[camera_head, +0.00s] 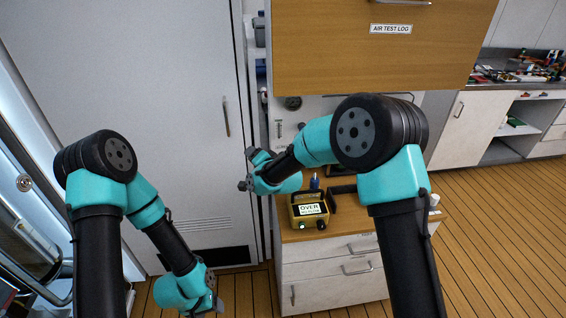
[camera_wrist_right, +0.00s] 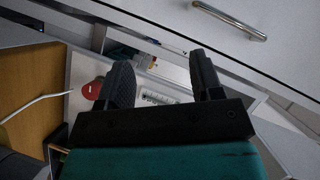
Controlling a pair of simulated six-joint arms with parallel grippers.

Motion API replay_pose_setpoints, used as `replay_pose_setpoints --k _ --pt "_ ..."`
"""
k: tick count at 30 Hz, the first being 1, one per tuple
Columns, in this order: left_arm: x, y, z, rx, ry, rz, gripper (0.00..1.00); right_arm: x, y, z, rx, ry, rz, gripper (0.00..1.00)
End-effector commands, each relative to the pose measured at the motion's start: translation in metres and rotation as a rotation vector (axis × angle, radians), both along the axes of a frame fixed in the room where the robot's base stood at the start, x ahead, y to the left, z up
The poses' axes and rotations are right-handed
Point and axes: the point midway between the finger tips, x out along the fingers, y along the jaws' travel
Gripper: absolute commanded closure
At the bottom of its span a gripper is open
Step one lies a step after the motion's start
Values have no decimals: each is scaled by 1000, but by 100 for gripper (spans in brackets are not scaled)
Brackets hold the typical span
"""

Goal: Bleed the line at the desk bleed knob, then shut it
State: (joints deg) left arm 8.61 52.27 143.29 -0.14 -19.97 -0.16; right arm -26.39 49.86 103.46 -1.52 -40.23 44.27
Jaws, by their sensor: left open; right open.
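The yellow box (camera_head: 294,221) stands on the wooden desk top in the head view, its lit display reading "OVER" with a smaller line below. A pale panel (camera_head: 313,106) is behind it, partly hidden by my right arm, with a dark round fitting (camera_head: 293,103). In the right wrist view a red round part (camera_wrist_right: 93,88) sits beside one finger; I cannot tell whether it is the bleed knob. My right gripper (camera_head: 246,168) is open and empty, left of the desk; its spread fingers show in the wrist view (camera_wrist_right: 163,82). My left gripper (camera_head: 214,304) is open, low over the floor.
A blue item (camera_head: 314,182) and a dark upright holder (camera_head: 343,197) stand on the desk. Drawers (camera_head: 333,270) are below. A tall grey door (camera_head: 150,90) is at left. Open floor (camera_head: 500,240) lies right.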

Motion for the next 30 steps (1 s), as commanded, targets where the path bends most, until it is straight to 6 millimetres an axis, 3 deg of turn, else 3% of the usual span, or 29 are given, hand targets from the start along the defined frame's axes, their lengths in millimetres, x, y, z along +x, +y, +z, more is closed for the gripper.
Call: replay_pose_setpoints --k 8,18,22,30 --pt "0 0 0 0 0 0 40 -7 -17 -17 507 182 -408 40" --pt "0 0 0 0 0 0 40 -42 -45 -47 1063 248 -890 40" --pt "0 0 0 0 0 0 40 -53 -50 -54 1165 239 -984 40" --pt "0 0 0 0 0 0 40 -56 -52 -55 1191 236 -1008 40"
